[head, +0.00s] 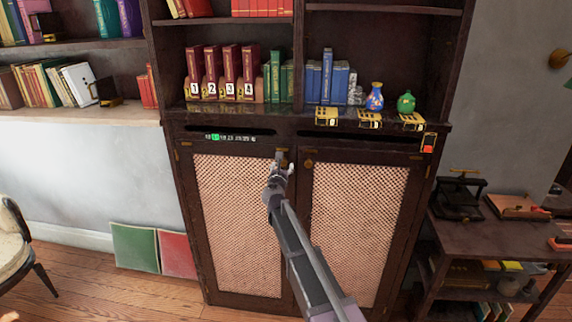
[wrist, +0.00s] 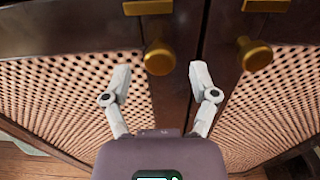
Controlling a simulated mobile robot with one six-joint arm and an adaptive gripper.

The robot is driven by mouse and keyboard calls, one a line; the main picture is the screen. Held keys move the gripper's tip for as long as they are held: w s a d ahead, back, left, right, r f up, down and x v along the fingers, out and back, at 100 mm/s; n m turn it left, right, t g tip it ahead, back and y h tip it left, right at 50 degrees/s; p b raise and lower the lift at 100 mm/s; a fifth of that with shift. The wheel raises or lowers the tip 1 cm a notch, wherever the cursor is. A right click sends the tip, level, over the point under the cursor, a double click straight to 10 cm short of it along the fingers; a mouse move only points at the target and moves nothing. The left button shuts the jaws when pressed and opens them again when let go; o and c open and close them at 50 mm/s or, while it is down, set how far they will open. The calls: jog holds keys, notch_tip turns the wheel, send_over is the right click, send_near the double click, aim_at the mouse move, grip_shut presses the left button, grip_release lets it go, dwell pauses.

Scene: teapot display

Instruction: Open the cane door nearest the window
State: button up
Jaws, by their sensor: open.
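Two cane doors sit side by side in the dark wooden cabinet, the left door (head: 238,215) and the right door (head: 355,230). Both look shut, with woven panels in dark frames. No window shows, so I cannot tell which door is nearest it. The left door's brass knob (wrist: 159,60) and the right door's brass knob (wrist: 257,56) show in the wrist view. My gripper (wrist: 160,72) is open and empty, its fingertips to either side of the left knob in the picture. In the head view my gripper (head: 280,168) is at the left door's upper right corner and partly hides it.
Shelves above hold red numbered books (head: 228,75), blue books (head: 327,78) and a colourful vase (head: 375,97). A side table (head: 480,232) stands at the right. Green (head: 135,247) and red (head: 177,254) panels lean on the wall at the left. A chair (head: 14,245) is far left.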

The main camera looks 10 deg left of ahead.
jog(key=shift+w, duration=1.3)
jog(key=shift+c, duration=0.2)
